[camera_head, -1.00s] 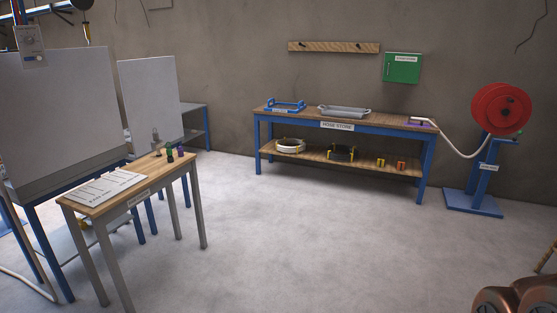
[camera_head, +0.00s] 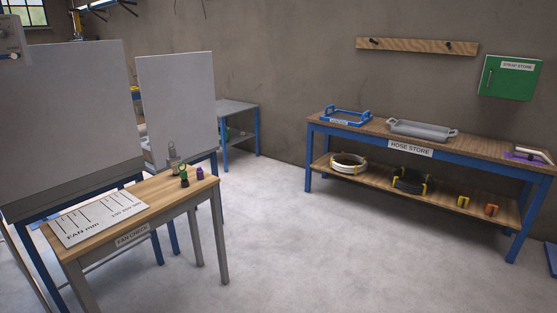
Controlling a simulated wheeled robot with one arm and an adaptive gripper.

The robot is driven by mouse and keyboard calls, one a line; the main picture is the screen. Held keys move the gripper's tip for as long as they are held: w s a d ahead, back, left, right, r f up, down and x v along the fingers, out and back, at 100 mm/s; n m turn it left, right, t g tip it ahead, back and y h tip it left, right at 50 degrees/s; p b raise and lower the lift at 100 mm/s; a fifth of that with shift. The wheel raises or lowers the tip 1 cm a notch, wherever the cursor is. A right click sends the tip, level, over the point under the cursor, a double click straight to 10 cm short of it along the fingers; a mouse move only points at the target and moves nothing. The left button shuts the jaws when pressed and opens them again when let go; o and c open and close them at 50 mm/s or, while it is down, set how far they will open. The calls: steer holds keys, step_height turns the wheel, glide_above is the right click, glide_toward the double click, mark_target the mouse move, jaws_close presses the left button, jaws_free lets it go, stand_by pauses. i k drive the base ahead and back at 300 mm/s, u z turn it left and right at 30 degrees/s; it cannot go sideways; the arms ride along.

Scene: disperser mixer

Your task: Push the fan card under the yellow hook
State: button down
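A white card printed "FAN mm" with black ruled lines (camera_head: 100,216) lies flat on the wooden table labelled "FAN CHECK" (camera_head: 170,195) at the left. I cannot tell whether this is the fan card itself or a gauge sheet. No hook on that table can be made out as yellow. My gripper is not in view.
Small green (camera_head: 184,177) and purple (camera_head: 200,173) items and a grey fitting (camera_head: 173,160) stand at the table's far end. The hose store bench (camera_head: 410,149) holds trays and coiled hoses. Open floor (camera_head: 300,250) lies between table and bench.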

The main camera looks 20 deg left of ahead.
mark_target(72, 229)
steer(key=i, duration=0.7)
steer(key=u, duration=2.4)
steer(key=i, duration=2.8)
steer(key=u, duration=1.45)
